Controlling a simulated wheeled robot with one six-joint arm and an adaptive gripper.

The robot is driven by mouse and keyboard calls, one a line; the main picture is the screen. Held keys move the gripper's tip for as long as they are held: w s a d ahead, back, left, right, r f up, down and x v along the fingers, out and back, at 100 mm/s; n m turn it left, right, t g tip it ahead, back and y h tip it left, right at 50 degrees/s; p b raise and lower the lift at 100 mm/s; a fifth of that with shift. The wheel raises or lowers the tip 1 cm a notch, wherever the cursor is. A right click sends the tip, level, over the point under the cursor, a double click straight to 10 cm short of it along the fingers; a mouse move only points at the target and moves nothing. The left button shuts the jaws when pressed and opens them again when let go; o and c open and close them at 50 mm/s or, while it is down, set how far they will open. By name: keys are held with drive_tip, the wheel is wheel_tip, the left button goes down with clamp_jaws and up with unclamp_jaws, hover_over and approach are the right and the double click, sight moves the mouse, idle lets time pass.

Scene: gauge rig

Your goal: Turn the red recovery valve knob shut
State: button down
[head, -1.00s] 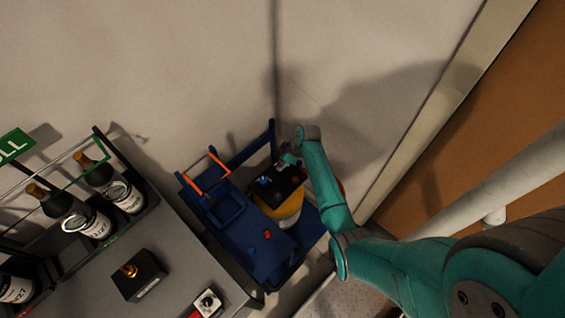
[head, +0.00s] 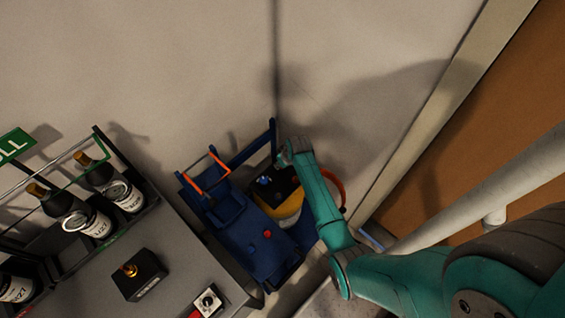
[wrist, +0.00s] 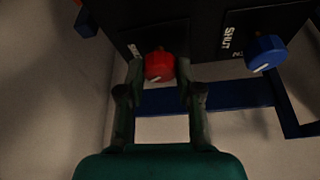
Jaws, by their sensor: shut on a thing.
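The red knob (wrist: 159,66) sits on a black panel (wrist: 134,22) in the upper middle of the wrist view, with a white mark on its face. A white label beside it is partly hidden. My gripper (wrist: 160,76) is shut on the red knob, one finger on each side. A blue knob (wrist: 266,52) is on a black panel to the right, beside a white SHUT label (wrist: 229,38). In the head view the blue knob (head: 264,181) shows on top of the black box (head: 282,190). My arm's end hides the red knob there.
The black box is on a yellow tank (head: 289,212), beside a blue unit (head: 248,238) with an orange handle (head: 205,181). An orange hose (head: 337,190) curves right of my arm. A grey bench (head: 185,265) with bottles stands left. The wall is close behind.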

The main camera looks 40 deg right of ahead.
drive_tip(key=m+h, duration=0.1)
drive_tip(key=m, duration=0.2)
drive_tip(key=m+g+h, duration=0.1)
drive_tip(key=m, duration=0.2)
drive_tip(key=shift+a+m, duration=0.15)
drive_tip(key=shift+m, duration=0.15)
idle(0.3)
drive_tip(key=c, duration=0.8)
unclamp_jaws()
drive_tip(key=shift+o, duration=0.2)
drive_tip(key=shift+h, duration=0.3)
drive_tip(key=v, duration=1.2)
drive_tip(key=shift+w, duration=0.1)
